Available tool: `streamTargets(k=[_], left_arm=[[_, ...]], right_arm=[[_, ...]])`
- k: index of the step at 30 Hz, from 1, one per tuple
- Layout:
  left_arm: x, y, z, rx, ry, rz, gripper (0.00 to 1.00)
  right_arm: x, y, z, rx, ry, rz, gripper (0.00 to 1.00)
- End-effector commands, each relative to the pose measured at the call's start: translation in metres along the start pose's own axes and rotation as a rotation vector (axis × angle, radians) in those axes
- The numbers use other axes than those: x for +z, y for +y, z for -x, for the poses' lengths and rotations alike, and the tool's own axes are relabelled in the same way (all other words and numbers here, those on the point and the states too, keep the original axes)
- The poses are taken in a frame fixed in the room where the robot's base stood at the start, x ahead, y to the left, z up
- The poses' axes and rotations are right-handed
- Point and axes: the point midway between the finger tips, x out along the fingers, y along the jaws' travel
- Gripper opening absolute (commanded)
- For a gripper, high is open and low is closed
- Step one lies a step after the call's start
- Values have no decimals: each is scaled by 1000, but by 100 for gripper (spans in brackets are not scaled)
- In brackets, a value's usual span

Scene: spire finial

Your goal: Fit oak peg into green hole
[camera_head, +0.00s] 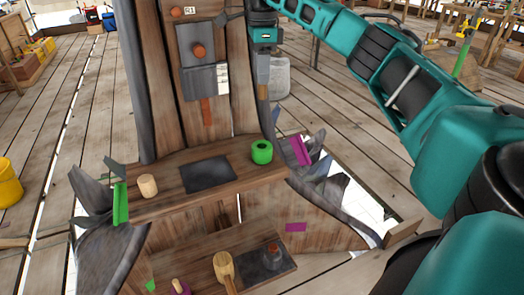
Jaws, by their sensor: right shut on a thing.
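My right gripper (263,48) comes in from the upper right on its teal arm and points down. It is shut on a narrow brown piece (263,69), which looks like the oak peg; its lower end is hard to tell from the grey post behind it. A pale wooden cylinder (148,186) stands on the left of the same shelf. My left gripper is not in view.
A dark flat plate (207,174) lies mid-shelf. A tall wooden panel with a grey box (204,80) rises behind. A mallet (224,268) and a dark tray (263,266) are on the lower step.

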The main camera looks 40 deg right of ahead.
Motion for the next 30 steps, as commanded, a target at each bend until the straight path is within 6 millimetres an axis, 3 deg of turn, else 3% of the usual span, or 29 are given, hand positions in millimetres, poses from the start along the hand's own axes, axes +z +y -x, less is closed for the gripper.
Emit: streamTargets(k=[6, 15, 25, 30], left_arm=[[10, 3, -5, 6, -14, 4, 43], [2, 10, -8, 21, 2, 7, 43], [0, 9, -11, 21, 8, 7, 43], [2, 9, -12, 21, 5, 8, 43]], right_arm=[[-1, 1, -59, 5, 4, 0, 0], [0, 1, -131, 4, 3, 2, 0], [0, 1, -160, 3, 2, 2, 0], [0, 1, -187, 3, 2, 2, 0]])
